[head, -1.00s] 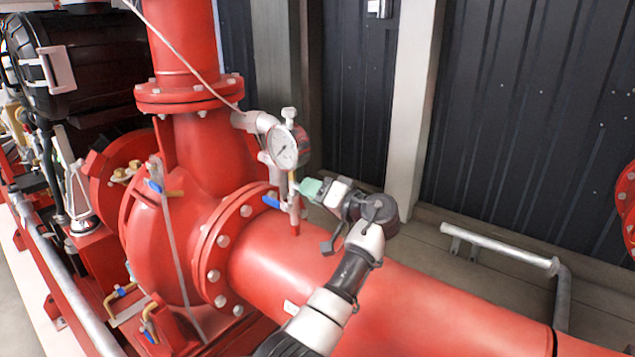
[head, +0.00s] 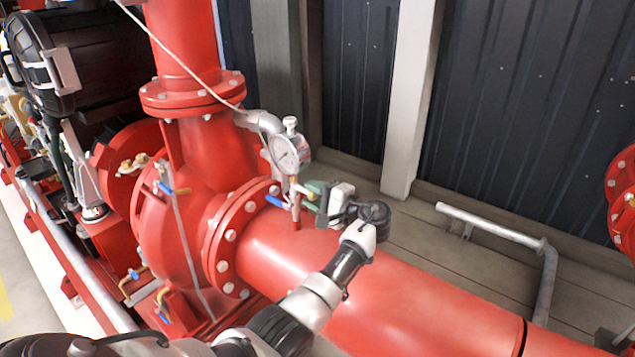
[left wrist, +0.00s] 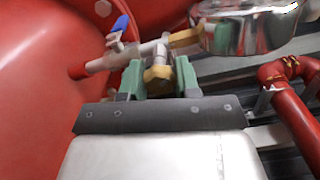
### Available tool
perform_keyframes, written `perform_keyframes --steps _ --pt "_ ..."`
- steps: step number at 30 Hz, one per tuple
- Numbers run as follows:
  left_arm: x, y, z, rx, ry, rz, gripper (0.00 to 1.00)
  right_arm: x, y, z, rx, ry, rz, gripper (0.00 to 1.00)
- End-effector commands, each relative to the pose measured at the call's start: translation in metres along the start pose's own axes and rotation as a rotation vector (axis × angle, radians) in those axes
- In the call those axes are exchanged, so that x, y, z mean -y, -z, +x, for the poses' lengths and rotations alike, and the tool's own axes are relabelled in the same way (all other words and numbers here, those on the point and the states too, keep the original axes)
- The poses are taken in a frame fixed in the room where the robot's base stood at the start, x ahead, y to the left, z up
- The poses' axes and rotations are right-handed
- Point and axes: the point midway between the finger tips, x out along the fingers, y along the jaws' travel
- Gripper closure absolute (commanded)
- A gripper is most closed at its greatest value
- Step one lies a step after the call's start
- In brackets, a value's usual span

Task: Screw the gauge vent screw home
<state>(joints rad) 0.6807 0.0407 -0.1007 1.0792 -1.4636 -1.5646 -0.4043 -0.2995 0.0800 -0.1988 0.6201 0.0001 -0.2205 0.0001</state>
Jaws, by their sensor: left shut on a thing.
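The gauge vent screw is a brass hex-headed piece (left wrist: 158,78) in the left wrist view, on the pipe fitting below the gauge. My left gripper (left wrist: 158,82) has green fingertips on both sides of it and is shut on it. In the head view the left gripper (head: 314,194) is beside the fitting under the gauge, and the screw is mostly hidden there. The round white-faced pressure gauge (head: 288,155) stands just above and left of the gripper. Its chrome case (left wrist: 250,28) shows at the top right of the wrist view. My right gripper is not in view.
A thick red pipe (head: 390,285) runs under my left arm. A blue-handled valve (head: 277,201) is left of the gripper and also shows in the wrist view (left wrist: 121,24). A grey floor pipe (head: 490,230) stands at the right. The red pump casing (head: 165,225) fills the left.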

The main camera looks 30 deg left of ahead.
Motion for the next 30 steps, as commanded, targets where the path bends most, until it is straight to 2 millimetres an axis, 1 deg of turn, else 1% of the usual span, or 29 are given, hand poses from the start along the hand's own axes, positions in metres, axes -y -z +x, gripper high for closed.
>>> perform_keyframes --steps 1,3,15,22,30 --pt "0.005 -0.002 0.0 0.005 0.0 0.048 0.92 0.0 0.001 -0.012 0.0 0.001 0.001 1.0" --pt "0.005 -0.002 0.0 0.005 0.0 0.114 0.92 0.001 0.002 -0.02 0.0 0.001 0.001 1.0" --pt "0.005 -0.002 0.0 0.005 0.001 0.462 0.92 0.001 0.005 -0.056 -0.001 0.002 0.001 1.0" --pt "0.004 -0.001 0.001 0.005 0.002 0.597 0.92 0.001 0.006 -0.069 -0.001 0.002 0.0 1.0" --pt "0.003 -0.001 0.001 0.005 0.002 0.674 0.92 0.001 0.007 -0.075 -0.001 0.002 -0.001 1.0"
